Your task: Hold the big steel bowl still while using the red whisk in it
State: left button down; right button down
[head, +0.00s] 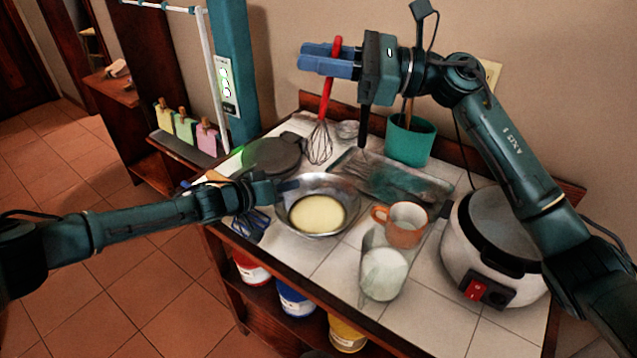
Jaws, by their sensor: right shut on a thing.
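The big steel bowl (347,194) stands on the white tiled counter with pale yellow batter in it. The red whisk (326,98) is held nearly upright, its wire end down, in the picture just above and behind the bowl, apart from the batter. My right gripper (328,62) is shut on the whisk's red handle. My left gripper (284,188) is at the bowl's left rim, seen from the side. Whether its fingers are closed on the rim is not clear.
A glass of white contents (384,274) and an orange mug (404,226) stand right of the bowl. A white cooker (492,238) is further right. Behind are a glass tray (400,182), a teal pot (408,142) and a dark round pan (271,157). A blue whisk (250,226) is at the left edge.

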pick_arm(q)
jog(key=c, duration=1.5)
grip_release()
jog(key=shift+c, duration=0.2)
jog(key=shift+a, duration=0.1)
jog(key=v, duration=1.2)
